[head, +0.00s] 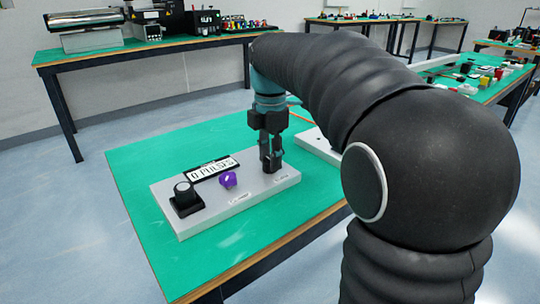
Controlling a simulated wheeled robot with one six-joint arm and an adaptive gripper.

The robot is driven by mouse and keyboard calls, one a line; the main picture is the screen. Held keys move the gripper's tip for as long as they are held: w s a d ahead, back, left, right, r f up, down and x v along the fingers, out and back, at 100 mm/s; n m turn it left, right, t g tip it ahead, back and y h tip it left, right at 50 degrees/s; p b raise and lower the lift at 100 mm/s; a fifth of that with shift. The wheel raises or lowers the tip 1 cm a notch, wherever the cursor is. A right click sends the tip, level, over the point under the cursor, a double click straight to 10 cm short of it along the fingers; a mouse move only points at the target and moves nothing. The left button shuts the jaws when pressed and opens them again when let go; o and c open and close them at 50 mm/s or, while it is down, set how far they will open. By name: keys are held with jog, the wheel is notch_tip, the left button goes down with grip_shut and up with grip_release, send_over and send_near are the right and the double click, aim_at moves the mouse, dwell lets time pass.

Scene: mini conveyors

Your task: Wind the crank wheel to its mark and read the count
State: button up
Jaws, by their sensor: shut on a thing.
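A light grey panel (228,211) lies on the green table top. Its white display (214,169) appears to read "0 PULSES". A purple knob (228,180) sits below the display, and a black block with a round grey top (185,198) stands at the panel's left end. My gripper (271,162) points down at the panel's right end, right of the purple knob. It is shut on a small dark part there, largely hidden by the fingers; I cannot tell whether this is the crank wheel. No mark for the wheel is readable.
The green table (140,165) has bare room left of and in front of the panel. A white board (318,146) lies behind my gripper, partly hidden by my arm. Benches with equipment stand along the back (165,44) and at right (515,84).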

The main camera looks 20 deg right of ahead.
jog(key=shift+f+n, duration=0.1)
jog(key=shift+n, duration=0.6)
jog(key=o, duration=1.2)
jog(key=shift+c, duration=0.2)
jog(key=shift+r, duration=0.2)
notch_tip(320, 180, up, 12)
jog(key=shift+f, duration=0.15)
